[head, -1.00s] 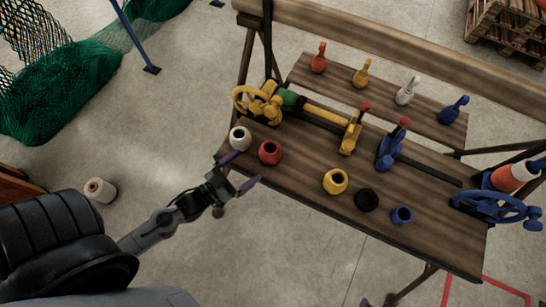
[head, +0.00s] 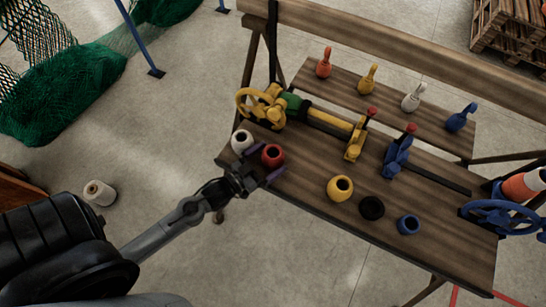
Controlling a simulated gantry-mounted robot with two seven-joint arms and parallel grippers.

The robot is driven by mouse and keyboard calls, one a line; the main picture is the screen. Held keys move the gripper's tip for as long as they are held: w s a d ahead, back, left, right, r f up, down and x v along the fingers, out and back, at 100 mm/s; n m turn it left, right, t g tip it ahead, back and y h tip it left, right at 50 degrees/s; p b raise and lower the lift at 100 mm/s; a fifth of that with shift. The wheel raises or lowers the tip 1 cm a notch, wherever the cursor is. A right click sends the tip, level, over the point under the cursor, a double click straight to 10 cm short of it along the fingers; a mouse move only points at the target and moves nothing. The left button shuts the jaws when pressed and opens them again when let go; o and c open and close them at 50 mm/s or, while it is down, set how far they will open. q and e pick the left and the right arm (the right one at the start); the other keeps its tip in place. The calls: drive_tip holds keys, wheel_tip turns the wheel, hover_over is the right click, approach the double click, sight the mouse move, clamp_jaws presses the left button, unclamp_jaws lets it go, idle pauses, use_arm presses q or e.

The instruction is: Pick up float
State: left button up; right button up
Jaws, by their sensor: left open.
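Several round, hollow floats stand along the front of the wooden table: a white one (head: 242,141), a red one (head: 272,155), a yellow one (head: 340,188), a black one (head: 371,208) and a blue one (head: 408,224). My left gripper (head: 252,167) is open at the table's front left edge, with purple fingertips apart. It is just in front of the red float and below the white one in the picture. One fingertip overlaps the red float's lower edge; I cannot tell whether they touch. My right gripper is not in view.
A yellow clamp-like tool with a handwheel (head: 256,104) and a blue clamp (head: 396,157) sit behind the floats. Bottle-shaped red, yellow, white and blue pieces (head: 368,79) stand on a raised shelf. A blue handwheel (head: 497,217) is at the right end. Green net (head: 60,95) lies left.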

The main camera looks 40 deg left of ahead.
sight(275, 151)
use_arm(q)
drive_tip(key=shift+w+d, duration=0.15)
drive_tip(key=shift+w, duration=0.85)
drive_tip(key=c, duration=1)
drive_tip(key=shift+r, duration=0.1)
drive_tip(key=shift+r+p, duration=0.3)
drive_tip(key=shift+r, duration=0.5)
drive_tip(key=r, duration=0.1)
drive_tip(key=r+p, duration=0.1)
drive_tip(key=r, duration=0.1)
drive_tip(key=shift+d, duration=0.4)
drive_tip(key=d+r, duration=0.2)
drive_tip(key=d, duration=0.1)
drive_tip(key=d+r+p, duration=0.1)
drive_tip(key=d+r, duration=0.1)
drive_tip(key=d, duration=0.2)
drive_tip(key=d+r, duration=0.2)
drive_tip(key=d, duration=0.2)
drive_tip(key=shift+w+r+p, duration=0.15)
drive_tip(key=shift+w+p, duration=0.1)
drive_tip(key=shift+p, duration=0.1)
